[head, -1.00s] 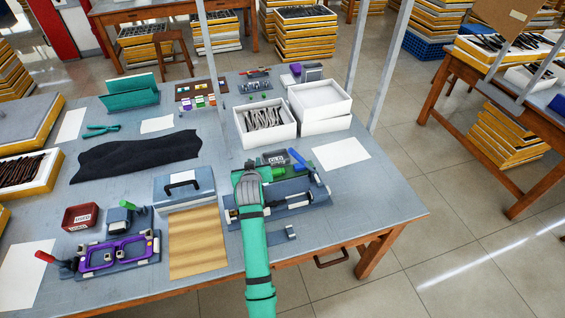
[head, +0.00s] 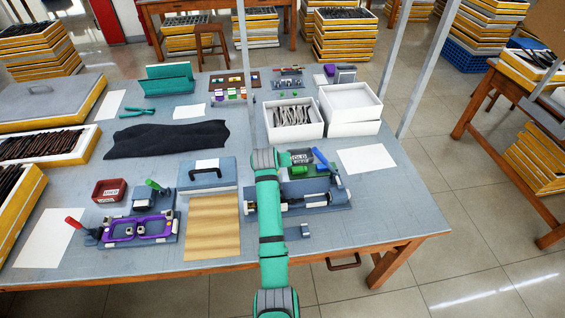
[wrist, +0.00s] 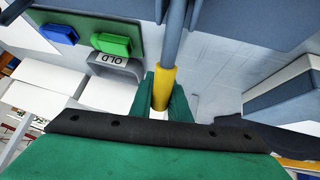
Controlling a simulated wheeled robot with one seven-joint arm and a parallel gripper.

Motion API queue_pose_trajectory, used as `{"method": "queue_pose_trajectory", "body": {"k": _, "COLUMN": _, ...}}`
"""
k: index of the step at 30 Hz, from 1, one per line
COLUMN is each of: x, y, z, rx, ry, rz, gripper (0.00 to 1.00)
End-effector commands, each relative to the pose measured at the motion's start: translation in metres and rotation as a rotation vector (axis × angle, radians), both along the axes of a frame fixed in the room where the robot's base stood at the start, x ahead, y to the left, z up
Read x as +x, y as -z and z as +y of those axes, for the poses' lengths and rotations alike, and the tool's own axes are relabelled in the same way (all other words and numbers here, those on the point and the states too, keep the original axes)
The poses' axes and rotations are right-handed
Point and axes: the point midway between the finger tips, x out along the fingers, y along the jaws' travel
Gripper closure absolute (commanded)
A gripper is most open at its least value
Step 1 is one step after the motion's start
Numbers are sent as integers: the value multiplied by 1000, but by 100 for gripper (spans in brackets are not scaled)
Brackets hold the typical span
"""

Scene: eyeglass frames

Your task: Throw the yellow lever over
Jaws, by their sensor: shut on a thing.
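The yellow lever (wrist: 163,86) shows in the wrist view as a yellow sleeve on a grey rod. My gripper (wrist: 165,102) has its green fingers on both sides of the sleeve and is shut on it. In the head view my green arm hides the lever and the gripper. The lever's fixture (head: 336,197), a blue-grey base with a horizontal shaft, shows on both sides of my arm near the table's front edge.
Behind the fixture are a green block (wrist: 111,44), a blue block (wrist: 58,33) and a grey tray marked OLD (wrist: 118,64). A blue-grey case (head: 207,174) and a wooden mat (head: 212,228) lie left of my arm. White boxes (head: 350,103) stand behind.

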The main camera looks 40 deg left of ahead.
Motion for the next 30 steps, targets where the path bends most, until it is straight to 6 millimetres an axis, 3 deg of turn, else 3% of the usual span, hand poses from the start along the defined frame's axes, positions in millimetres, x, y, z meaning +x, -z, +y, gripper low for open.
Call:
{"method": "queue_pose_trajectory", "body": {"k": 9, "x": -1, "y": 3, "z": 0, "rx": -2, "ry": -1, "rz": 4, "gripper": 100}}
{"method": "queue_pose_trajectory", "body": {"k": 10, "x": -1, "y": 3, "z": 0, "rx": -2, "ry": -1, "rz": 4, "gripper": 79}}
{"method": "queue_pose_trajectory", "body": {"k": 12, "x": -1, "y": 3, "z": 0, "rx": -1, "ry": -2, "rz": 3, "gripper": 65}}
{"method": "queue_pose_trajectory", "body": {"k": 23, "x": -2, "y": -2, "z": -1, "rx": 0, "ry": 0, "rz": 0, "gripper": 65}}
{"method": "queue_pose_trajectory", "body": {"k": 30, "x": -21, "y": -27, "z": -11, "rx": 2, "ry": 0, "rz": -2, "gripper": 65}}
